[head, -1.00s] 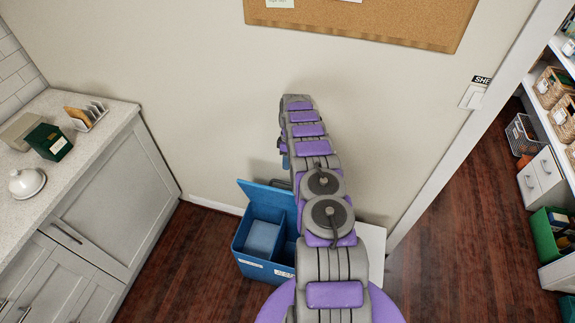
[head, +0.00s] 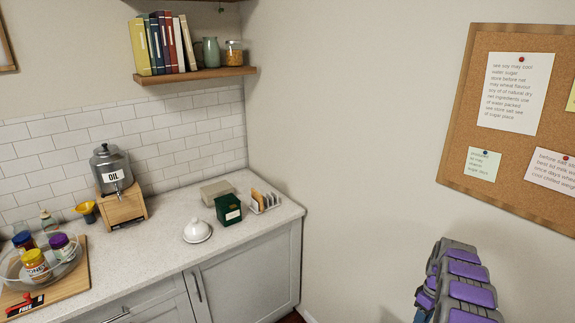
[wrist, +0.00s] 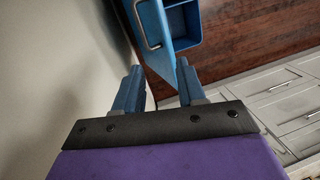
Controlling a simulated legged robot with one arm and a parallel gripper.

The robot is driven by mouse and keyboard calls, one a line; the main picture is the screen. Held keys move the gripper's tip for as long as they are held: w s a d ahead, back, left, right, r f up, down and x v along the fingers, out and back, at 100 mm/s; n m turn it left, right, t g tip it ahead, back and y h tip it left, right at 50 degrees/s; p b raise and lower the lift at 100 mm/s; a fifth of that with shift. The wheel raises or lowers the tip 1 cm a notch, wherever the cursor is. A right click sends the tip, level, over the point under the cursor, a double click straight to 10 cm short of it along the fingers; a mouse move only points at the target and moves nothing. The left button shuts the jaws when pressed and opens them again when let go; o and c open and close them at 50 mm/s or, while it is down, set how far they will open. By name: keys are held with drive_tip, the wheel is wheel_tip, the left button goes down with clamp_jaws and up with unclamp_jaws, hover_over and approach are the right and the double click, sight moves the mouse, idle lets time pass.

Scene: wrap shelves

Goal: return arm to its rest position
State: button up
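My arm (head: 462,285) stands raised at the lower right of the head view, close to the wall with the cork board. My gripper (wrist: 156,84) shows in the wrist view with its two blue fingers apart. Nothing is between the fingers. Beyond the fingertips, lower down, is a blue bin (wrist: 187,25) with compartments and a metal handle, standing on the wood floor. The gripper's fingers are not clearly seen in the head view.
A counter (head: 250,235) on the left holds a green box (head: 228,209), a white lidded dish (head: 197,231), a rack (head: 265,201), an oil dispenser (head: 115,185) and a tray of jars (head: 45,265). A shelf (head: 195,74) with books is above. Grey cabinets (wrist: 285,95) flank the floor.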

drive_tip(key=s+a+r+m, duration=0.1)
drive_tip(key=s+a+r, duration=0.3)
drive_tip(key=a+r, duration=0.3)
drive_tip(key=s+a+r+m+h, duration=0.1)
drive_tip(key=s+a+r, duration=0.35)
drive_tip(key=r, duration=0.45)
drive_tip(key=s+a+r+m, duration=0.1)
drive_tip(key=s+a+r, duration=0.2)
drive_tip(key=a+r, duration=0.4)
drive_tip(key=s+a+r+m+b, duration=0.1)
drive_tip(key=s+a+r, duration=0.25)
drive_tip(key=s, duration=0.35)
drive_tip(key=s+a+r+m, duration=0.1)
drive_tip(key=s+a+r, duration=0.1)
drive_tip(key=s+a, duration=0.5)
drive_tip(key=s, duration=0.7)
drive_tip(key=s+a+f+m, duration=0.1)
drive_tip(key=s+a, duration=0.1)
drive_tip(key=s, duration=0.8)
drive_tip(key=shift+b, duration=0.4)
drive_tip(key=shift+s+f, duration=0.15)
